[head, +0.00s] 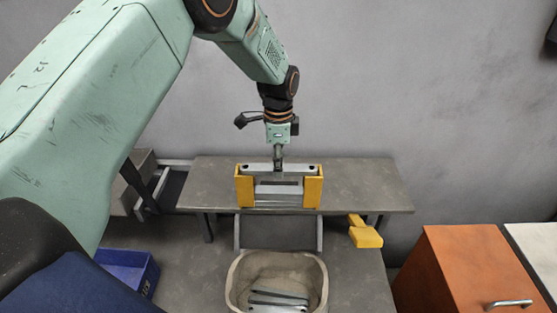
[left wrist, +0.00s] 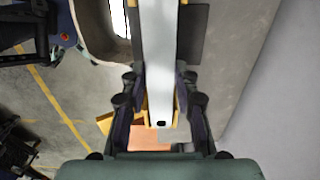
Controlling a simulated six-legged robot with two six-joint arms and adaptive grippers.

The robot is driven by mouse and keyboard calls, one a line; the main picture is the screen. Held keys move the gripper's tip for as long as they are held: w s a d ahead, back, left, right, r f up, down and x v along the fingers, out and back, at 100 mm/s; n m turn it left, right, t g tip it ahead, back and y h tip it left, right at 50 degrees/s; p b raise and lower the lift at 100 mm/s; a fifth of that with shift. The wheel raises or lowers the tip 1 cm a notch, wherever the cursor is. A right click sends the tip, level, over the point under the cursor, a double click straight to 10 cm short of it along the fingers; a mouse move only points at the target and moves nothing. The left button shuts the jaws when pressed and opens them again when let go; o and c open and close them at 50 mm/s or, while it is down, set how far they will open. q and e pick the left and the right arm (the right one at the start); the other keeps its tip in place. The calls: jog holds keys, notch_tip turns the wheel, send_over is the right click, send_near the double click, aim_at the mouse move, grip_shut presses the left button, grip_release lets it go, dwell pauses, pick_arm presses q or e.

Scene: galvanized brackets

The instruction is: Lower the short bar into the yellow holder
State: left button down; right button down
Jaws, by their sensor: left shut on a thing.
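My left gripper (head: 279,156) points straight down and is shut on the middle of a grey metal bar (head: 281,170). The bar has a dark hole near each end and lies level, left to right. It spans the two yellow posts of the holder (head: 313,193), at the height of their tops. I cannot tell whether it touches them. In the left wrist view the bar (left wrist: 160,60) runs between the fingers (left wrist: 157,95), with yellow holder parts (left wrist: 177,112) beside its near end. Another silvery piece (head: 278,190) shows lower between the posts. My right gripper is not in view.
The holder stands on a grey raised shelf (head: 370,185) near the wall. Below are a beige bin (head: 234,285) with metal pieces, a blue crate (head: 150,278) and a yellow object (head: 366,237). An orange cabinet (head: 470,265) stands at right. The shelf's right part is clear.

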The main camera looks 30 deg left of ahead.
pick_arm(q)
jog(key=shift+d+f+b, duration=0.15)
jog(key=shift+f+b, duration=0.2)
jog(key=shift+f, duration=0.5)
jog(key=shift+w+f+b, duration=0.1)
jog(key=shift+f+b, duration=0.3)
jog(key=shift+f, duration=0.5)
jog(key=c, duration=0.9)
grip_release()
jog(key=shift+c, duration=0.2)
jog(key=shift+r, duration=0.1)
notch_tip(320, 180, up, 12)
